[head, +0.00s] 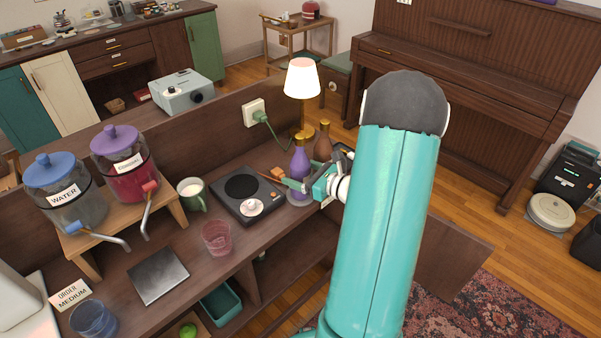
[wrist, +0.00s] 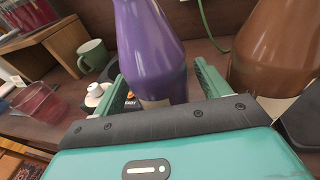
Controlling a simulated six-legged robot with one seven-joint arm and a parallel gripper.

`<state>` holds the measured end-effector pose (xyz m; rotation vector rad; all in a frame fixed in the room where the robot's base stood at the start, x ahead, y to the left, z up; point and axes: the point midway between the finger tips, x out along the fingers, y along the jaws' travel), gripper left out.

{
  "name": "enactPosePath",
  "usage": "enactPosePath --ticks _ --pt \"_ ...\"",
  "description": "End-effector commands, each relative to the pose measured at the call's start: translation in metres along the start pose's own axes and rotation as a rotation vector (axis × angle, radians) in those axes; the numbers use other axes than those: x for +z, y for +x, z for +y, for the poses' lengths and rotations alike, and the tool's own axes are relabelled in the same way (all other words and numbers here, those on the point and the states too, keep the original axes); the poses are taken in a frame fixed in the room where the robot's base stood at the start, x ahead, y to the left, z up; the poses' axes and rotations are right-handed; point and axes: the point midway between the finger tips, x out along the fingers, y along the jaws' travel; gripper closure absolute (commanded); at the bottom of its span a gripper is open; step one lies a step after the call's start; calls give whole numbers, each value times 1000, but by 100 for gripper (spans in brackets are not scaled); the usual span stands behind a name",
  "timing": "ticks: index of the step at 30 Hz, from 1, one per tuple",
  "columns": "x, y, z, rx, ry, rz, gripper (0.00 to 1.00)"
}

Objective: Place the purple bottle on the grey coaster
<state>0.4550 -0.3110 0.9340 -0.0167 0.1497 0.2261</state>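The purple bottle (head: 300,166) stands upright near the right part of the counter. In the wrist view the purple bottle (wrist: 152,50) fills the space between my fingers. My gripper (head: 292,183) is low around the bottle, one finger on each side. In the wrist view my gripper (wrist: 160,82) looks open, with a narrow gap beside the right finger. A round grey edge, seemingly the grey coaster (head: 297,201), shows under the bottle's base; the bottle hides most of it.
A brown bottle (head: 322,143) stands close behind the purple one. A lamp (head: 302,80) is behind them. A black hot plate (head: 245,192), green mug (head: 192,194) and pink glass (head: 216,238) stand left. A dark grey square plate (head: 158,275) lies further left.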

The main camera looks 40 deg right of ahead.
Motion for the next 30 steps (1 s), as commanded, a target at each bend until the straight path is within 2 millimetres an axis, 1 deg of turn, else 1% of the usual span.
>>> enactPosePath --ticks 9,11,14,24,27,30 --pt "3 0 0 0 -1 0 25" --pt "3 -5 0 -2 -1 0 25" --pt "3 -19 -1 -3 -1 0 25" --pt "3 -92 -1 -4 0 0 25" --pt "3 -107 0 -3 0 -1 25" --pt "3 -116 0 -2 0 0 25"
